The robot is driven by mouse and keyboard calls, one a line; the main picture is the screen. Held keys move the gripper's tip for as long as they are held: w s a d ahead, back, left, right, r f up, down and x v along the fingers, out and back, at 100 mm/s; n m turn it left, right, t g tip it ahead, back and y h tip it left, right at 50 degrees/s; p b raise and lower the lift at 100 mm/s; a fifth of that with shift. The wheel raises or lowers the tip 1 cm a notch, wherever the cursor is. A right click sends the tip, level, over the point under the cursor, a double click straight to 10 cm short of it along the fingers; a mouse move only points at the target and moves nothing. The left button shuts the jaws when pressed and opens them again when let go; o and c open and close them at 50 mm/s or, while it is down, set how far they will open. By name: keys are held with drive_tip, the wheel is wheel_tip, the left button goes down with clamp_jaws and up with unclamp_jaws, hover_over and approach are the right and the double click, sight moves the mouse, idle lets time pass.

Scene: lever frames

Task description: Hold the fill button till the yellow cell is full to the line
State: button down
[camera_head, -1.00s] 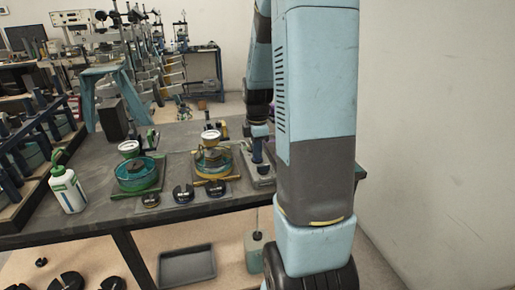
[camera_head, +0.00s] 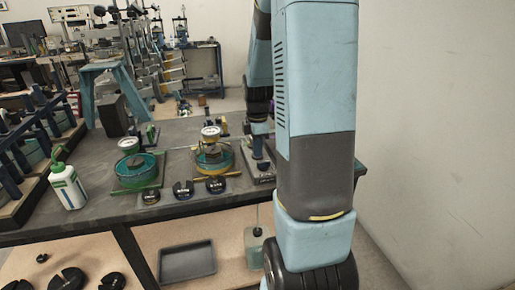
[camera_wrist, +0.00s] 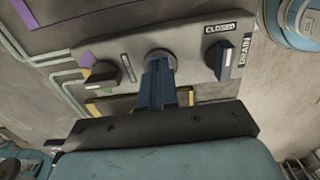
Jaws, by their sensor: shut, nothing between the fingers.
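In the wrist view my gripper (camera_wrist: 159,66) is shut and empty, its blue fingertips at the round button (camera_wrist: 159,52) in the middle of a grey panel. The fingertips cover part of the button, and I cannot tell whether it is pressed in. In the head view the yellow-rimmed cell (camera_head: 228,158) stands on the bench, with a dark block and a white dial at it. Its liquid level and line are too small to read. My arm partly hides the panel (camera_head: 262,170) to its right.
A black switch marked CLOSED and DRAIN (camera_wrist: 224,62) is right of the fingertips; another black switch (camera_wrist: 103,76) is left. A green cell (camera_head: 138,182), dark slotted weights (camera_head: 183,188) and a white bottle (camera_head: 67,186) share the bench. A grey tray (camera_head: 187,262) lies below.

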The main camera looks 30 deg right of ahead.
drive_tip(key=shift+s+f, duration=0.3)
drive_tip(key=shift+f, duration=0.1)
idle(0.4)
wheel_tip(320, 180, up, 15)
drive_tip(key=shift+w+f, duration=0.15)
drive_tip(key=shift+w, duration=0.2)
idle(0.9)
drive_tip(key=s+a+r+m+t, duration=0.2)
drive_tip(key=s+a+r+m, duration=0.1)
drive_tip(key=s+a+m, duration=0.4)
drive_tip(key=s+a+r+m+t, duration=0.3)
drive_tip(key=s+a+m, duration=0.5)
drive_tip(key=s, duration=0.4)
drive_tip(key=shift+a+r, duration=0.15)
drive_tip(key=shift+a, duration=0.2)
